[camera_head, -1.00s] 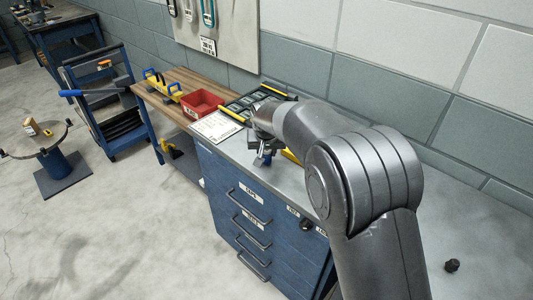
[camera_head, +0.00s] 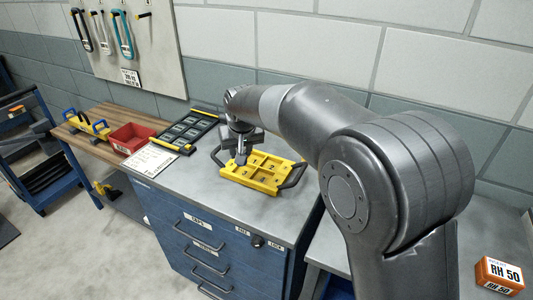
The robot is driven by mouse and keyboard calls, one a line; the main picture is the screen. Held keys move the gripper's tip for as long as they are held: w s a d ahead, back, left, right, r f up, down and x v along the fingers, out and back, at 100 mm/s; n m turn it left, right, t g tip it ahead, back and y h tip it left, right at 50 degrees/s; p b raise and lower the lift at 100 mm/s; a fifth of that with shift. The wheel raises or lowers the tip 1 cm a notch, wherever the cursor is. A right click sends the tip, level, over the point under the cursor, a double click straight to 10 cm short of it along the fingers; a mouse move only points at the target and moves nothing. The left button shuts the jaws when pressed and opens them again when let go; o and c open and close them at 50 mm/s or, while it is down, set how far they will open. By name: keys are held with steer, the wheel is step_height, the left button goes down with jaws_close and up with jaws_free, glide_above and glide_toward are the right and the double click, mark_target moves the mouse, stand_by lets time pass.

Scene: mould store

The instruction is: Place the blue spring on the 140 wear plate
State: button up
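My gripper (camera_head: 241,160) points down over the left part of a yellow tray (camera_head: 277,189) with black handles on the cabinet top. Its fingertips are small and dark, and I cannot tell whether they are open or hold something. I cannot make out a blue spring; my gripper may hide it. A black rack (camera_head: 212,117) with yellow end bars lies left of the yellow tray and holds several dark plates (camera_head: 185,133). Their markings are too small to read, so I cannot tell which is the 140 wear plate.
A white printed sheet (camera_head: 150,159) lies at the cabinet's left edge, beside a red bin (camera_head: 131,137) on the wooden bench (camera_head: 92,146). An orange box marked RH 50 (camera_head: 498,275) sits at the lower right. Bare cabinet top (camera_head: 225,207) shows in front of the yellow tray.

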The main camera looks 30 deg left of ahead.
steer(key=w+d+r+m, duration=0.1)
steer(key=w+d+r, duration=0.1)
steer(key=w+d, duration=2.25)
steer(key=a+f, duration=0.2)
steer(key=a, duration=0.1)
steer(key=a+f, duration=0.2)
steer(key=a, duration=0.2)
steer(key=a+f, duration=0.3)
steer(key=a, duration=0.1)
steer(key=shift+w, duration=0.35)
steer(key=shift+a+f, duration=0.1)
steer(key=shift+f, duration=1.95)
steer(key=o, duration=1)
steer(key=shift+f, duration=0.15)
